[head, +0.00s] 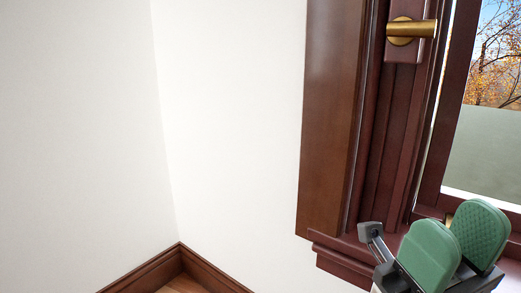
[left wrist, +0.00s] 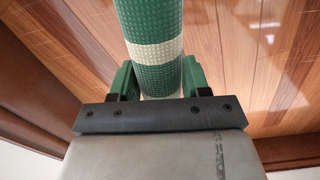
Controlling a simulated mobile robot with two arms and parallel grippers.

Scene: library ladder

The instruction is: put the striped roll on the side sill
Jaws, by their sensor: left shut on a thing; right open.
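The striped roll (left wrist: 155,22), green with a pale band, shows in the left wrist view. My left gripper (left wrist: 157,80) is shut on it, with a green finger on each side. The roll runs out past the top of that view, so its far end is hidden. In the head view my right gripper (head: 455,240) is open at the lower right, in front of the window. Its two green pads stand apart with nothing seen between them. A dark red wooden sill (head: 345,248) shows below the window frame, partly covered by my right gripper. My left gripper is outside the head view.
A brown window frame (head: 332,110) with a brass handle (head: 411,31) stands at the right. White walls (head: 225,120) meet in a corner, with a brown baseboard (head: 145,273) below. Wooden floor (left wrist: 240,50) lies under the roll in the left wrist view.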

